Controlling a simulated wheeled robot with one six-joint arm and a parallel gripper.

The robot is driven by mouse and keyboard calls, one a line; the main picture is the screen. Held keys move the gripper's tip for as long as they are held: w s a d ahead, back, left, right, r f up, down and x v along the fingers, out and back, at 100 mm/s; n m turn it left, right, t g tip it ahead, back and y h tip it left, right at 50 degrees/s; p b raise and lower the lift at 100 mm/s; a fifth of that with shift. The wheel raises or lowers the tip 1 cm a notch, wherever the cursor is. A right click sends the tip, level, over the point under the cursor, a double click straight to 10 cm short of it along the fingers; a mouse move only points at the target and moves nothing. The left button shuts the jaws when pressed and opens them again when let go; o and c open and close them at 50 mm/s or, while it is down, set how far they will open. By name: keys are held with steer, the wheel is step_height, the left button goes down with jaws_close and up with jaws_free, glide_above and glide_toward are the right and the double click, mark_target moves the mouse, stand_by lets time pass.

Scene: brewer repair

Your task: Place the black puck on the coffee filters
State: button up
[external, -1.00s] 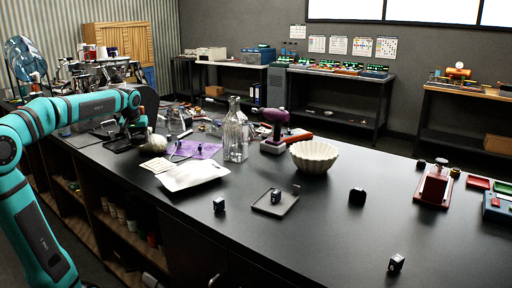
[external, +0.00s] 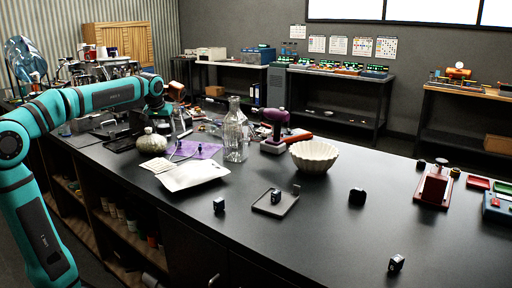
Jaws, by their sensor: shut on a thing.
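The coffee filters (external: 315,157) are a white, fluted, bowl-shaped stack standing on the dark counter right of the middle. My gripper (external: 160,108) is at the far left end of the counter, raised above it and well to the left of the filters. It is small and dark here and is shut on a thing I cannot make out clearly. I cannot pick out the black puck with certainty.
A glass bottle (external: 236,140) and a purple drill-like tool (external: 275,122) stand between my gripper and the filters. A pale ribbed jar (external: 149,144), a white packet (external: 190,176) and a small black tray (external: 290,205) lie nearer. The front right counter is mostly clear.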

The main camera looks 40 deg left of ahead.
steer(key=w+d+r+m+h, duration=0.2)
steer(key=w+d+m, duration=0.3)
steer(key=d, duration=0.9)
step_height(320, 180, up, 4)
glide_above(312, 151)
steer(key=s, duration=0.1)
steer(key=shift+m+t, duration=0.4)
steer(key=shift+s+a+f, duration=0.1)
steer(key=shift+f, duration=2.1)
steer(key=shift+s+f, duration=0.1)
steer(key=shift+f, duration=2.1)
steer(key=shift+f, duration=0.15)
steer(key=o, duration=1.2)
steer(key=shift+c, duration=0.2)
